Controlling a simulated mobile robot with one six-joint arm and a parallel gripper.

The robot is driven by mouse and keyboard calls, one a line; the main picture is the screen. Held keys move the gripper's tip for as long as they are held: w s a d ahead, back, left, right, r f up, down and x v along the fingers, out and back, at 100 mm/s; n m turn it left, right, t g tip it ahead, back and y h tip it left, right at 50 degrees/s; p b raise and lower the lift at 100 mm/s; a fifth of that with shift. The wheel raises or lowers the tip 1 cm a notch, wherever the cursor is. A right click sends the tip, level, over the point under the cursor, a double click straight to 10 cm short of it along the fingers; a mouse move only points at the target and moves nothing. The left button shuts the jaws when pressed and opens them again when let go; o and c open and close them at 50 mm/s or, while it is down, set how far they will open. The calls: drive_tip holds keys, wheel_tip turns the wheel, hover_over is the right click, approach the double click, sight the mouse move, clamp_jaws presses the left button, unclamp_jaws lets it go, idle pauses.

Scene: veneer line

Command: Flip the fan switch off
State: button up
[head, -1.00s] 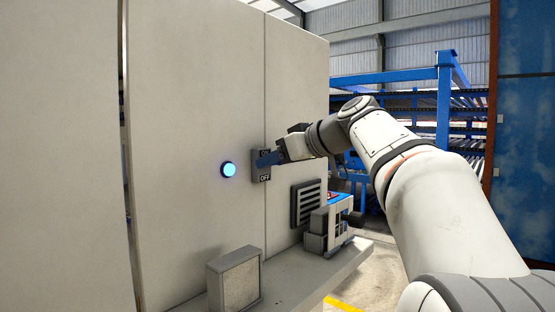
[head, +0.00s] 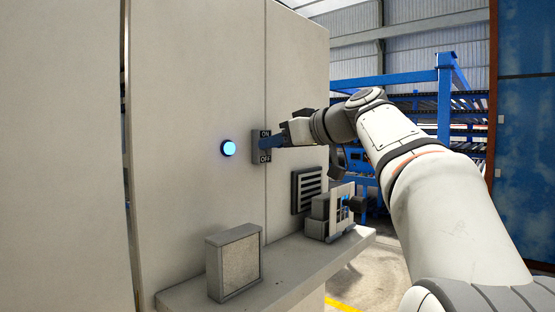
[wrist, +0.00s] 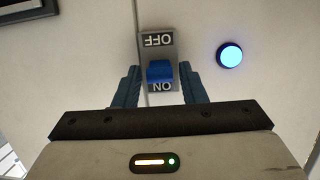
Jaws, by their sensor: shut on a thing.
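The fan switch (head: 261,158) is a dark grey plate on the pale cabinet wall, marked ON at the top and OFF at the bottom. In the wrist view the plate (wrist: 157,53) appears upside down, with its blue lever (wrist: 160,72) beside the ON label. My gripper (wrist: 158,70) has its blue fingers on the left and right of this lever and is shut on it. In the head view my gripper (head: 268,143) reaches the switch from the right. Its fingers hide the lever there.
A glowing blue round light (head: 229,148) sits left of the switch. A vent grille (head: 308,189) is below right. A shelf (head: 290,264) below carries a grey box (head: 233,262) and a grey, white and blue device (head: 332,212). Blue racking stands behind.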

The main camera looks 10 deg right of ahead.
drive_tip(key=shift+s+f+t+y+b, duration=0.1)
drive_tip(key=shift+f+t+y+b, duration=1.4)
drive_tip(key=shift+b, duration=4.9)
drive_tip(key=t+b, duration=0.1)
drive_tip(key=b, duration=0.3)
drive_tip(key=shift+r+t+b, duration=0.2)
drive_tip(key=shift+t+b, duration=0.1)
drive_tip(key=shift+b, duration=0.1)
drive_tip(key=shift+r+t+y+b, duration=0.2)
drive_tip(key=shift+t+y+b, duration=0.25)
drive_tip(key=shift+b, duration=0.55)
drive_tip(key=o, duration=0.9)
drive_tip(key=shift+c, duration=0.2)
drive_tip(key=b+v, duration=0.3)
drive_tip(key=v, duration=0.4)
drive_tip(key=shift+s+d, duration=0.2)
drive_tip(key=shift+s, duration=0.1)
